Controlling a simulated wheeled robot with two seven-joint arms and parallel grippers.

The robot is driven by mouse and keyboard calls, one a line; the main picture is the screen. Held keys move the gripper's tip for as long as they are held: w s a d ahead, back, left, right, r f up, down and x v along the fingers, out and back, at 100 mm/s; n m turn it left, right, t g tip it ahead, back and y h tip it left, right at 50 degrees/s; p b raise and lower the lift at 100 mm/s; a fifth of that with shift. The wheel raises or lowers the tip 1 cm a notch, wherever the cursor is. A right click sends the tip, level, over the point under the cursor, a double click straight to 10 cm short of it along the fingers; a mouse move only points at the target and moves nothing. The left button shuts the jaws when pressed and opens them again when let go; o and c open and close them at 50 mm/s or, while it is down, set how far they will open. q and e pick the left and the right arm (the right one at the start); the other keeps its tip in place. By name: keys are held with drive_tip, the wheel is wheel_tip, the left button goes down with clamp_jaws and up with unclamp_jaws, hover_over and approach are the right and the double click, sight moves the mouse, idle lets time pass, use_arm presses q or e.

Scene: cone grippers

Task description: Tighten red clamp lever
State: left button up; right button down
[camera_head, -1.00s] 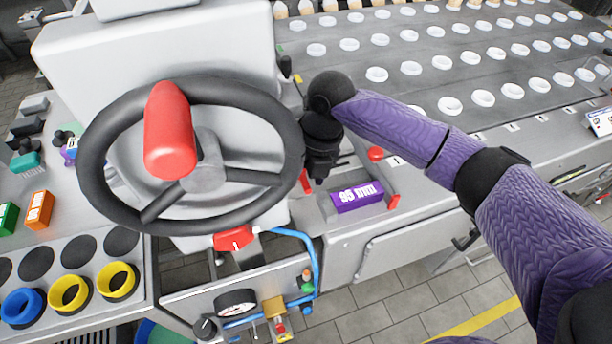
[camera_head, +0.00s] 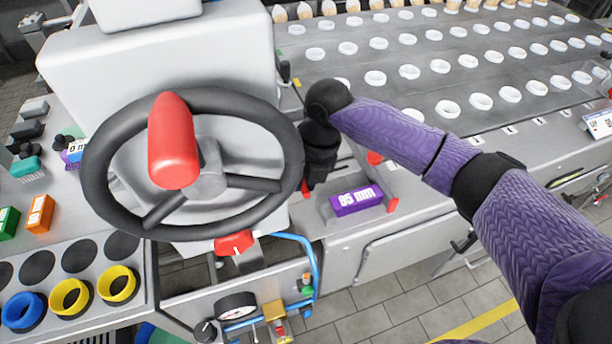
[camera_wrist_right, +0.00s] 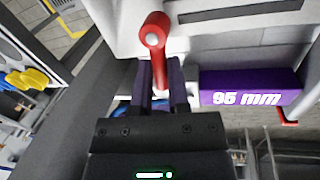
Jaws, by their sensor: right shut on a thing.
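The red clamp lever (camera_wrist_right: 155,45) shows in the right wrist view, its round end up and its shaft running down between my right gripper's fingers (camera_wrist_right: 161,88). The fingers are shut on it. In the head view my right gripper (camera_head: 314,180) points down beside the wheel's right rim, and only a small red piece of the lever (camera_head: 305,187) shows by it. A purple block marked 95 mm (camera_head: 356,200) lies just right of the gripper and also shows in the wrist view (camera_wrist_right: 247,92). My left gripper is out of view.
A black handwheel (camera_head: 285,190) with a red grip (camera_head: 172,145) stands close to the left of my arm. Another red piece (camera_head: 392,205) is at the purple block's right end. A conveyor (camera_head: 440,75) with rows of white cups lies behind. A blue hose (camera_head: 312,260) runs below.

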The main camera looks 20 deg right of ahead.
drive_tip(key=m+p, duration=0.1)
drive_tip(key=a+m+p, duration=0.1)
drive_tip(key=m+p, duration=0.2)
drive_tip(key=p, duration=0.1)
drive_tip(key=shift+w+a+r+m+t, duration=0.1)
drive_tip(key=shift+a+r+m+t, duration=0.05)
drive_tip(key=shift+r+m+t, duration=0.2)
drive_tip(key=m+p, duration=0.3)
drive_tip(key=shift+w+a+f+m+t+h, duration=0.1)
drive_tip(key=shift+w+a+m+t+h, duration=0.2)
drive_tip(key=shift+a+t, duration=0.1)
drive_tip(key=shift+w+a+m+p, duration=0.15)
drive_tip(key=shift+a+m+p, duration=0.05)
drive_tip(key=shift+m+p, duration=0.6)
drive_tip(key=m, duration=0.1)
drive_tip(key=m+p, duration=0.1)
drive_tip(key=shift+w+a+f+m+h, duration=0.1)
drive_tip(key=shift+w+a+m+h, duration=0.2)
drive_tip(key=shift+m+h, duration=0.1)
drive_tip(key=shift+w+m+t, duration=0.25)
drive_tip(key=shift+m, duration=0.8)
drive_tip(key=shift+w+m+h+p, duration=0.25)
drive_tip(key=shift+m+h+p, duration=0.15)
drive_tip(key=shift+m, duration=0.5)
drive_tip(key=shift+f, duration=0.1)
